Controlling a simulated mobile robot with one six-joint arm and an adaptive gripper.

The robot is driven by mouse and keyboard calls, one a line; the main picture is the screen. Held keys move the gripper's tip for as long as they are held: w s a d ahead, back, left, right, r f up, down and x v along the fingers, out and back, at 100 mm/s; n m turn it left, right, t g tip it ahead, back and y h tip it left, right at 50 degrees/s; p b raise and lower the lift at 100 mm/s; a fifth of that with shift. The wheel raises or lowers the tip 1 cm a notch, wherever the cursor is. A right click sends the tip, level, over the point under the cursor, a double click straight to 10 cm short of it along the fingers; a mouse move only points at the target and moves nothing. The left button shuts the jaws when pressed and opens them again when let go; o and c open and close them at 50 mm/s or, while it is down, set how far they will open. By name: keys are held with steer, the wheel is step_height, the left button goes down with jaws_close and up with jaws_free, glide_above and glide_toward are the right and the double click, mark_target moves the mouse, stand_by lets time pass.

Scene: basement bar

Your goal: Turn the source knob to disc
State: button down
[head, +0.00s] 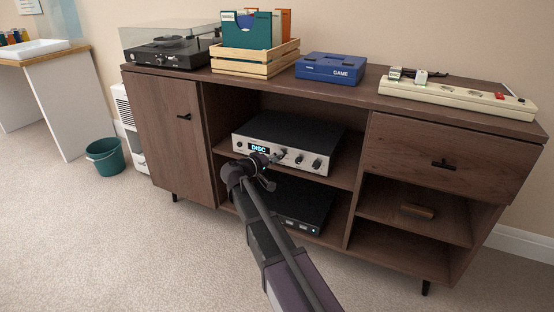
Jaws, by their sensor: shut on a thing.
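The silver amplifier (306,161) stands on the upper middle shelf of the brown sideboard (225,140). Its lit display (259,148) reads "DISC". Several dark knobs (317,164) show on the right part of its front. The knob's exact pointer angle cannot be seen.
A black device (300,204) sits on the shelf below, partly behind my arm. Carpet (130,250) lies open in front, with a teal bucket (105,157) at left.

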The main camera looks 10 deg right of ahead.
steer(key=shift+d, duration=0.15)
steer(key=shift+c, duration=2.4)
jaws_free()
steer(key=shift+r, duration=0.1)
